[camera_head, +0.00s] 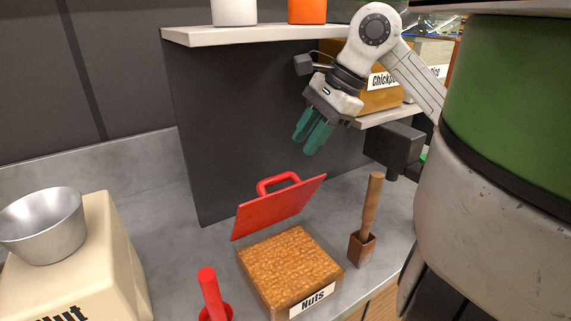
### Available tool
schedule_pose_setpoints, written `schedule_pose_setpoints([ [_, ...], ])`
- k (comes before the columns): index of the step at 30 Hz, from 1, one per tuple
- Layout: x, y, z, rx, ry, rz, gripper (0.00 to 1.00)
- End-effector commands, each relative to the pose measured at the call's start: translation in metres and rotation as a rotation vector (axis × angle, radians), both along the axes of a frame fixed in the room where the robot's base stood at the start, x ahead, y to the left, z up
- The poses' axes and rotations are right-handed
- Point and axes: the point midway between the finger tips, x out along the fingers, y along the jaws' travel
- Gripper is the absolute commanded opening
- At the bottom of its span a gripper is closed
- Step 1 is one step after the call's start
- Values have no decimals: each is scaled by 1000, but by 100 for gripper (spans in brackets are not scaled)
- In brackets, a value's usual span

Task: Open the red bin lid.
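The red bin lid (280,209) is a flat red panel with a looped red handle (278,182) on its upper edge. It stands tilted up at the back of a bin labelled "Nuts" (315,301), whose brown contents (288,262) are exposed. My gripper (306,146), with teal fingers, hangs above and slightly right of the lid, apart from it. No object shows between the fingers. They look close together, but the angle does not show whether they are shut.
A wooden-handled tool (371,205) stands in a small brown holder (361,249) right of the bin. A red handle (211,291) rises at the front left. A metal bowl (44,227) sits on a cream machine (86,265). A shelf (240,36) is above left.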

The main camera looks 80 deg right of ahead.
Motion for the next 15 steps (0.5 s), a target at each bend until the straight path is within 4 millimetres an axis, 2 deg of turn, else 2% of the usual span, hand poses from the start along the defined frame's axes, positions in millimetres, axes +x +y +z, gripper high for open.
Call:
schedule_pose_setpoints([
  [9,27,3,-48,4,-4,2,29],
  [15,38,4,-68,4,-4,1,29],
])
